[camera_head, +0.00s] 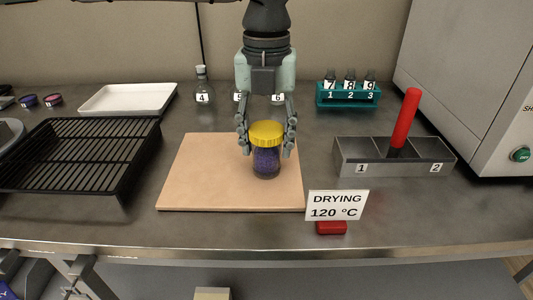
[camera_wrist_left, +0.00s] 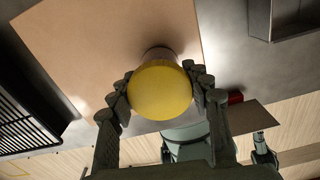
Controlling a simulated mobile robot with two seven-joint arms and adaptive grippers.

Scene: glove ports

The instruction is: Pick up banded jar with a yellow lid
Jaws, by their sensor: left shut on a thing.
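The banded jar has a yellow lid (camera_head: 266,131) and a clear body with dark purple contents (camera_head: 266,161). It stands upright over the tan board (camera_head: 190,185), near the board's right side. I cannot tell whether its base touches the board. My left gripper (camera_head: 267,138) comes down from above with a finger on each side of the lid, shut on the jar. In the left wrist view the yellow lid (camera_wrist_left: 160,91) sits between the two fingers and hides most of the jar. My right gripper does not clearly show.
A black rack (camera_head: 80,150) and white tray (camera_head: 128,98) are on the left. A grey bin (camera_head: 345,155) with a red-handled tool (camera_head: 405,118) and a teal vial rack (camera_head: 347,97) stand right. A "DRYING 120 °C" sign (camera_head: 337,205) is in front. Bottle 4 (camera_head: 203,88) stands behind.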

